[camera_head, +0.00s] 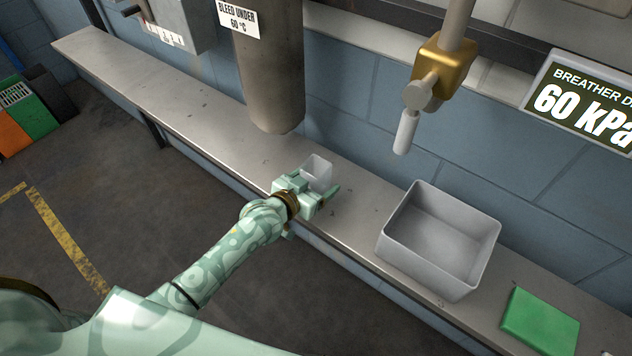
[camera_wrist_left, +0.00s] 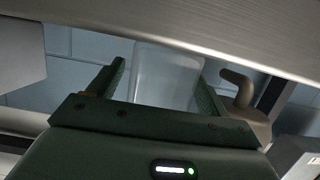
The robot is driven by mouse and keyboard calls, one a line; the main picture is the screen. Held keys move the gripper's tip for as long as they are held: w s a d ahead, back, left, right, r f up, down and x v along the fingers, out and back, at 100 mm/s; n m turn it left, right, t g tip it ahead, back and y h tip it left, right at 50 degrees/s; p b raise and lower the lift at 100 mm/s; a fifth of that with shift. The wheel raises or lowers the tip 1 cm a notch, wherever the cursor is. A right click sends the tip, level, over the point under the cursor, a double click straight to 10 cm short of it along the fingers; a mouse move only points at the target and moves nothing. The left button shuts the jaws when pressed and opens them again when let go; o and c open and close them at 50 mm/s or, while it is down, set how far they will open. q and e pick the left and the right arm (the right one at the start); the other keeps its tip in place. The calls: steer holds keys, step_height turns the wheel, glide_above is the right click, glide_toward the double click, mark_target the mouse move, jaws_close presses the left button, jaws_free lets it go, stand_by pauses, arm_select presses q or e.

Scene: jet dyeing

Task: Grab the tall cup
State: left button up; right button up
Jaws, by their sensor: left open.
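The tall cup (camera_head: 317,168) is a clear, pale, straight-sided cup standing on the metal shelf near the foot of the thick grey pipe. My left gripper (camera_head: 314,186) reaches it from the front, at shelf level, with its green fingers apart. In the left wrist view the cup (camera_wrist_left: 163,76) shows between the two open fingers (camera_wrist_left: 160,88), with a visible gap on the left side. Contact on the right side cannot be told. The cup's near lower part is hidden by the gripper. My right gripper is not in view.
A thick grey pipe (camera_head: 268,80) comes down just behind and left of the cup. A grey open bin (camera_head: 398,252) and a green block (camera_head: 540,321) are on the shelf to the right. A brass valve (camera_head: 440,66) hangs above. The shelf's left stretch is clear.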

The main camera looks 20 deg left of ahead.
arm_select(q)
steer(key=shift+s+r, duration=0.1)
steer(key=shift+c, duration=0.6)
steer(key=c, duration=1)
steer(key=shift+o, duration=0.2)
steer(key=shift+r, duration=0.1)
